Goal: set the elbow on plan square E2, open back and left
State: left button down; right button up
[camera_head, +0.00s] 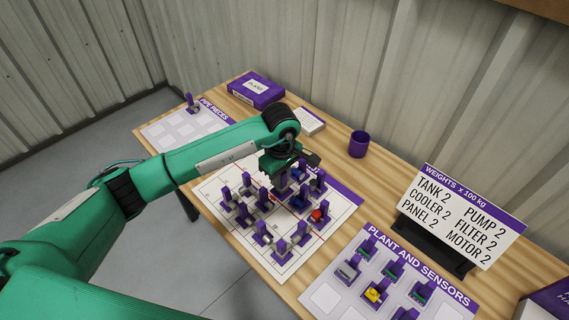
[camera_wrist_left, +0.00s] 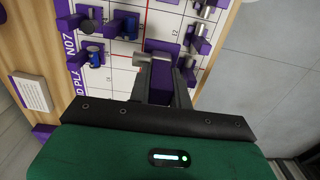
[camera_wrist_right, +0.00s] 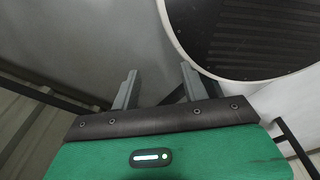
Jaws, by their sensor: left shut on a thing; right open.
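The plan sheet (camera_head: 228,205) lies on the wooden table with many purple-handled pieces on its squares. My left gripper (camera_head: 284,172) is over the far part of this sheet. In the left wrist view the left gripper (camera_wrist_left: 163,88) is shut on a purple-handled piece with a grey pipe part, which I take as the elbow (camera_wrist_left: 154,58). It is at or just above the sheet; I cannot tell whether it touches. The fingers hide part of the elbow and the square under it. My right gripper (camera_wrist_right: 158,88) is open and empty, away from the table.
Pieces with blue parts (camera_wrist_left: 94,56) and grey pipe pieces (camera_wrist_left: 198,40) stand close around the left gripper. The pipe pieces sheet (camera_head: 165,132) holds one piece.

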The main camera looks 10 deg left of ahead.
aim_at(282, 190)
pick_arm(q)
jog(key=shift+s+d+f, duration=0.1)
jog(key=shift+s+f, duration=0.15)
jog(key=shift+f, duration=0.3)
jog(key=shift+s+f, duration=0.2)
jog(key=shift+f, duration=0.35)
jog(key=shift+w+f+b, duration=0.2)
jog(key=shift+f+b, duration=1)
jog(key=shift+f, duration=0.3)
jog(key=shift+s+r+b, duration=0.1)
jog(key=shift+b, duration=0.45)
pick_arm(e)
jog(key=s+f, duration=0.1)
jog(key=s, duration=0.1)
jog(key=s+f, duration=0.2)
jog(key=shift+s+f, duration=0.1)
jog(key=shift+f, duration=0.2)
